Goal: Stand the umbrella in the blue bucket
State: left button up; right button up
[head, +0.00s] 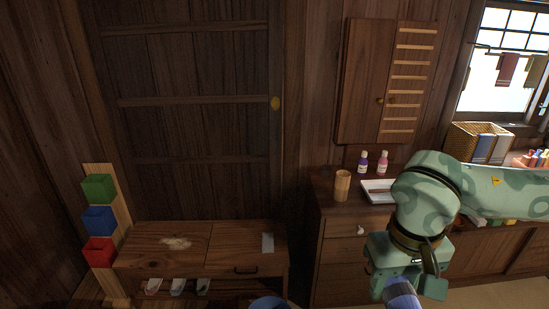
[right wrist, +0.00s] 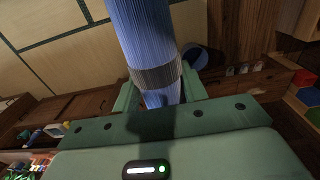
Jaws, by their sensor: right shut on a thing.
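My right gripper (head: 396,281) is shut on a blue umbrella (head: 404,297) at the lower right of the head view. In the right wrist view, the folded, pleated umbrella (right wrist: 145,35) runs up from between the fingers (right wrist: 160,92), with a grey band near the grip. The blue bucket (head: 268,303) shows only its upper part at the bottom edge of the head view, left of the gripper. In the right wrist view the bucket (right wrist: 196,54) is beyond the umbrella, to its right. The umbrella is apart from the bucket in the head view. My left gripper is out of view.
A low wooden cabinet (head: 200,246) stands behind the bucket, with slippers (head: 176,287) below its top. Green, blue and red boxes (head: 98,220) hang at left. A dresser (head: 335,225) bears a wooden cup (head: 342,186), bottles (head: 384,163) and a tray (head: 375,192). Tatami (right wrist: 60,35) is open.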

jog(key=a+r+n, duration=0.2)
jog(key=a+n, duration=0.2)
jog(key=a, duration=0.3)
jog(key=a+r+n, duration=0.3)
jog(key=a+n, duration=0.1)
jog(key=a, duration=0.3)
jog(key=s+d+r+m, duration=0.2)
jog(key=d+r+m, duration=0.1)
jog(key=d+r, duration=0.1)
jog(key=w+a+m, duration=0.5)
jog(key=w+a, duration=0.3)
jog(key=a, duration=0.3)
jog(key=s+d+f, duration=0.2)
jog(key=d+f, duration=0.1)
jog(key=d, duration=0.3)
jog(key=s+d+f, duration=0.2)
jog(key=d+f, duration=0.1)
jog(key=d, duration=0.4)
jog(key=s+d+f, duration=0.2)
jog(key=d+f, duration=0.1)
jog(key=d, duration=0.4)
jog(key=shift+s+d, duration=0.1)
jog(key=shift+d, duration=0.4)
